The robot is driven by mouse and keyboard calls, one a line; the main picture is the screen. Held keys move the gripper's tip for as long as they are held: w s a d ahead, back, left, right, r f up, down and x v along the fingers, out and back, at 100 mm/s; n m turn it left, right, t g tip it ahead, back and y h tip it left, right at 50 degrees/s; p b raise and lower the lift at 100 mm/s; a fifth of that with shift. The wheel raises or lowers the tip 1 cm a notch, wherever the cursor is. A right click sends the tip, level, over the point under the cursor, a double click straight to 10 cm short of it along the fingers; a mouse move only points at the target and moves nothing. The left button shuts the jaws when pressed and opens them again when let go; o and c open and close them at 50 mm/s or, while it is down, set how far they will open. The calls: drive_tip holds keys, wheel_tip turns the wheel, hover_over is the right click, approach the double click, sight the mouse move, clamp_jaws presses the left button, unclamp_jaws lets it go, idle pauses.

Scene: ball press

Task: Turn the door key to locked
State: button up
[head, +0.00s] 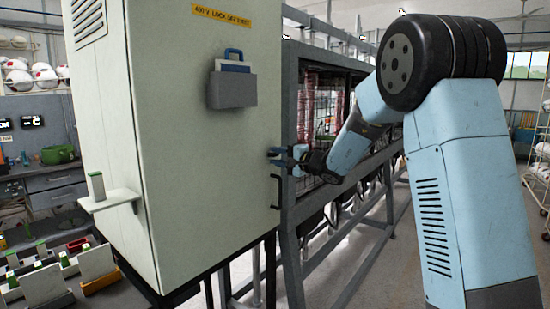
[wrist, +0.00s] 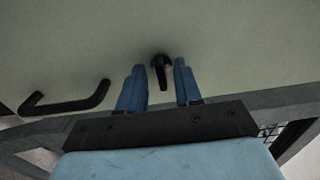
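The door key (wrist: 160,72) is a small dark key on the pale cabinet door, seen in the wrist view. Its grip points toward the bottom of that picture, between my two fingertips. My gripper (wrist: 158,88) has its blue fingers apart, one on each side of the key, with a gap showing on both sides. In the head view my gripper (head: 276,156) is at the right edge of the cabinet door (head: 190,170), above the black handle. The key cannot be made out in the head view.
A black door handle (head: 276,192) is just below my gripper; it also shows at left in the wrist view (wrist: 65,103). A grey holder (head: 232,90) hangs on the door. A small shelf (head: 110,200) juts from the cabinet's left side. A grey frame with mesh stands right of the cabinet.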

clamp_jaws()
